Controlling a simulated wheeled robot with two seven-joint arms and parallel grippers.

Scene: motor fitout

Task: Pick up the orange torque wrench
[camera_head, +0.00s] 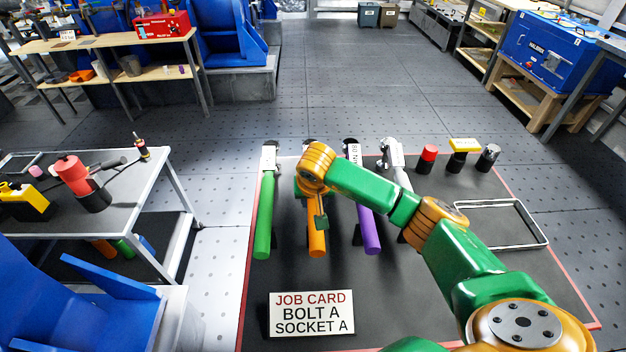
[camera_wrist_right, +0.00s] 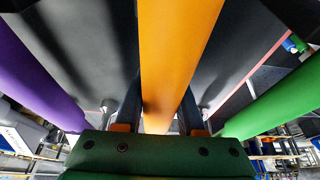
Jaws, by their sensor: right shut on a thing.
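The orange torque wrench (camera_head: 317,243) lies lengthwise on the dark mat, between a green wrench (camera_head: 265,215) and a purple wrench (camera_head: 368,230). My right arm reaches over from the right and hides its head and upper part. My right gripper (camera_head: 319,212) is shut on the orange handle. In the right wrist view the orange handle (camera_wrist_right: 178,50) runs between the two fingers (camera_wrist_right: 160,112) of my right gripper. I cannot tell whether it is clear of its support. My left gripper is not in view.
A fourth, silver-headed wrench (camera_head: 392,152) is partly behind my arm. A red-topped cylinder (camera_head: 427,158), a yellow block (camera_head: 464,146) and a dark round part (camera_head: 488,158) stand at the back right. An empty metal-framed tray (camera_head: 545,238) lies right. A job card (camera_head: 312,313) stands in front.

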